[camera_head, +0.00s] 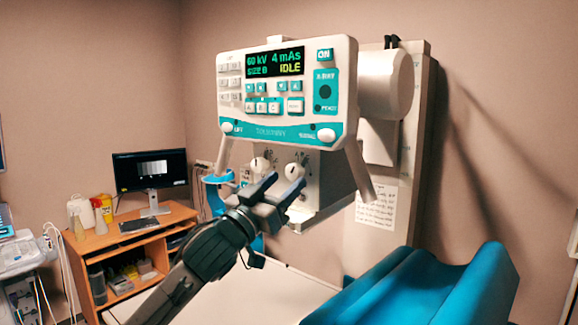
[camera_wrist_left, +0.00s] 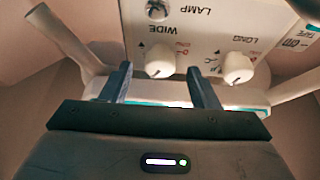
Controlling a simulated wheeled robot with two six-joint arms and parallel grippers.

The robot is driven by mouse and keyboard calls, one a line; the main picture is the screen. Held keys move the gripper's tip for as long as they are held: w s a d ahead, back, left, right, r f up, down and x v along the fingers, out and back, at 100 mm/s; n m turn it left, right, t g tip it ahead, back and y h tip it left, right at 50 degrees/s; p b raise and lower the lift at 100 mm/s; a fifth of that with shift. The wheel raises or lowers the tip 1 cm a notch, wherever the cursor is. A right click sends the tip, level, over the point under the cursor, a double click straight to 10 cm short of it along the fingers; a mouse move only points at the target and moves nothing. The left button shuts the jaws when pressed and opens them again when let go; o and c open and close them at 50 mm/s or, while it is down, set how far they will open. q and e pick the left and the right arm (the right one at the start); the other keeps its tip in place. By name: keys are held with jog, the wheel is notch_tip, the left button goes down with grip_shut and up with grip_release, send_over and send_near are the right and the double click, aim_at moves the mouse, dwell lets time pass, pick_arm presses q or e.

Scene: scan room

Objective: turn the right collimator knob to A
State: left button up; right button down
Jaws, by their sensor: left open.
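The right collimator knob (camera_head: 295,170) is a round white dial on the grey panel under the console. It also shows in the left wrist view (camera_wrist_left: 159,63), beside the upside-down word WIDE, with a small black triangle and red marks near it. Its setting is too small to read. The left knob (camera_head: 260,163) is alike and shows by the word LONG in the wrist view (camera_wrist_left: 238,68). My left gripper (camera_head: 285,183) is open and empty, just in front of and below the right knob. In the wrist view its fingers (camera_wrist_left: 160,69) lie either side of that knob; contact cannot be told.
The console (camera_head: 290,90) with its lit display overhangs the knobs, with slanted white handles (camera_head: 360,172) at its sides. A blue padded cradle (camera_head: 420,288) stands at lower right. A wooden desk (camera_head: 140,235) with a monitor (camera_head: 150,170) is at left.

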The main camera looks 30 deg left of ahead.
aim_at(298, 169)
pick_arm(q)
jog(key=shift+p+x, duration=0.7)
jog(key=shift+x, duration=0.65)
jog(key=shift+f, duration=0.1)
jog(key=c, duration=1)
